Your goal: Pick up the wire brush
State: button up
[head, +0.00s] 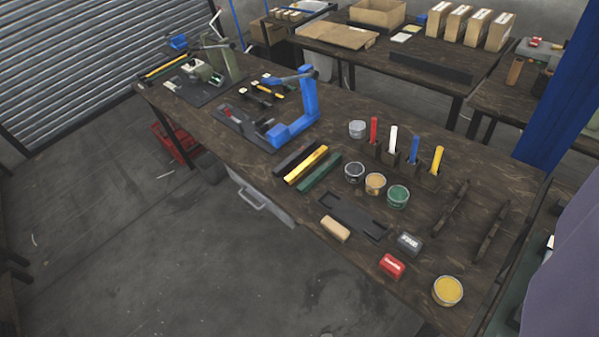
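A tan, wood-coloured block with rounded ends (335,228) lies near the front edge of the long dark wooden workbench (340,193). It may be the wire brush, but I cannot make out bristles at this size. It lies beside a flat black tray (353,215), on the tray's near side. A red block (392,266) and a dark grey block (409,243) sit to its right. My gripper is not in view, and nothing covers the tan block.
Open tins, including a yellow one (447,291) and a green one (398,196), stand around the tray. Upright coloured sticks (413,150) stand behind. A blue press (293,115) rises to the left. Two dark rails (450,207) lie right. The floor (200,250) in front is mostly open.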

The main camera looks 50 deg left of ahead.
aim_at(328, 223)
jog(key=u, duration=0.85)
jog(key=z, duration=1.55)
jog(key=u, duration=1.55)
jog(key=i+j, duration=0.15)
jog(key=i+l+z, duration=0.05)
